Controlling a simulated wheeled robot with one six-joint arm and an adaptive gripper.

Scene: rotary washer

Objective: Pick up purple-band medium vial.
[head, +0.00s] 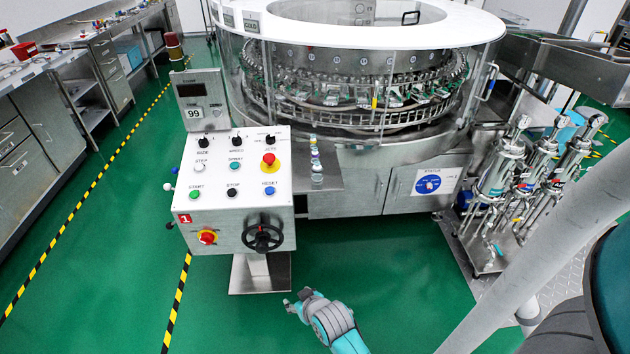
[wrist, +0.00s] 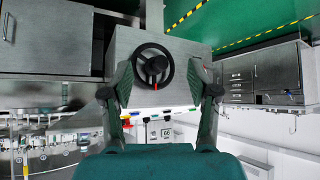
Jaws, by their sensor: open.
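Several small vials (head: 316,164) stand in a row on a narrow metal shelf (head: 326,184) between the control panel and the rotary washer. They are small and mostly line up behind one another, with white, blue and purplish tones; I cannot tell which one has the purple band. My gripper (head: 296,301) is low in front of the control panel, well below and apart from the vials. In the wrist view my gripper (wrist: 161,92) is open and empty, its two fingers framing the panel's black handwheel (wrist: 153,66). No vial can be made out in the wrist view.
The control panel (head: 238,163), with buttons, a red emergency knob and the handwheel, stands left of the shelf. The rotary washer (head: 360,95) fills the back. A pump unit (head: 505,190) stands at right. Green floor (head: 370,260) in front is clear.

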